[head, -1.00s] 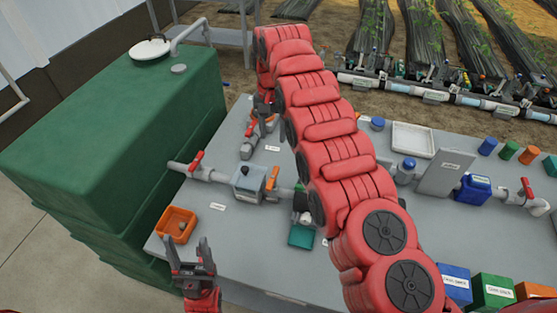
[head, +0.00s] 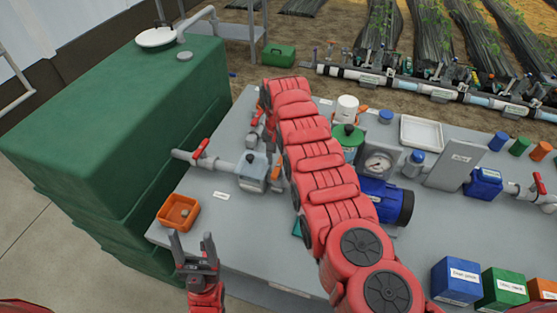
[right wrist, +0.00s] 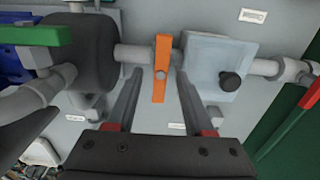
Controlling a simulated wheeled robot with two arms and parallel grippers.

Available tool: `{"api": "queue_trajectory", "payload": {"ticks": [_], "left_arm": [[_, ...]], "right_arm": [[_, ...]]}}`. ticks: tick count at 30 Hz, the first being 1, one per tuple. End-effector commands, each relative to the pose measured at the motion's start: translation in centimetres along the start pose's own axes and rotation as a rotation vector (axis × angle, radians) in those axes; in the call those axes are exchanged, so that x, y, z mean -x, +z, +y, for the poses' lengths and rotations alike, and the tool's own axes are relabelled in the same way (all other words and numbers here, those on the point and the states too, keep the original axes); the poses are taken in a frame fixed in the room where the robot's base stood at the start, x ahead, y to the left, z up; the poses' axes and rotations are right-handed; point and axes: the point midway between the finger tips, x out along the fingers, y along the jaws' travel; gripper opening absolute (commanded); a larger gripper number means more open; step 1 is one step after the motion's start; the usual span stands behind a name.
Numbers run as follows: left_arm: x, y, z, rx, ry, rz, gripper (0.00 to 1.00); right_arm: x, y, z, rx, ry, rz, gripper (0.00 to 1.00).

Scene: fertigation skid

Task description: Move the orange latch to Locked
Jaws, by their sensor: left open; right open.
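My right gripper (right wrist: 158,82) is open, with one finger on each side of the latch's lower part; contact is not clear. In the head view the latch (head: 277,173) shows beside my right arm, which hides my right gripper there. My left gripper (head: 194,243) is open and empty at the table's front left. No Locked mark is readable.
An orange bin (head: 179,212) stands near my left gripper, and a green tank (head: 110,120) borders the table's left side. A red-handled valve (head: 200,149) is left of the grey box. A blue pump (head: 388,201) and gauge (head: 378,164) stand right of my arm.

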Motion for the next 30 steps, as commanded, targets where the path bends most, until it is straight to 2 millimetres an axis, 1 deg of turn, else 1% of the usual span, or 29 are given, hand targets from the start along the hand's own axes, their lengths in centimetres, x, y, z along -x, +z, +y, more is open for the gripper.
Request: {"api": "queue_trajectory", "payload": {"ticks": [1, 4, 12, 14, 15, 17, 21, 30], "left_arm": [[0.05, 0.01, 0.00, 0.000, 0.000, 0.000, 0.63], [0.05, 0.01, 0.00, 0.000, 0.000, 0.000, 0.63], [0.06, 0.01, 0.00, 0.000, 0.000, 0.000, 0.63], [0.06, 0.01, 0.00, 0.000, 0.000, 0.000, 0.63], [0.06, 0.01, 0.00, 0.000, 0.000, 0.000, 0.63], [0.05, 0.01, 0.00, 0.000, 0.000, 0.000, 0.63], [0.06, 0.01, 0.00, 0.000, 0.000, 0.000, 0.63], [0.10, 0.02, 0.00, 0.000, 0.000, 0.000, 0.63]], "right_arm": [[-0.46, -0.07, 0.05, -0.001, -0.001, 0.001, 0.53], [-0.93, -0.06, -0.07, 0.001, -0.003, 0.003, 0.53], [-1.06, -0.06, -0.09, 0.001, -0.003, 0.003, 0.53], [-1.06, -0.06, -0.09, 0.001, -0.003, 0.003, 0.43], [-1.06, -0.06, -0.08, 0.000, -0.003, 0.003, 0.36], [-1.06, -0.06, -0.08, 0.000, -0.003, 0.003, 0.26], [-1.06, -0.06, -0.08, 0.000, -0.003, 0.003, 0.00], [-1.06, -0.05, -0.08, -0.002, -0.003, 0.003, 0.00]]}}
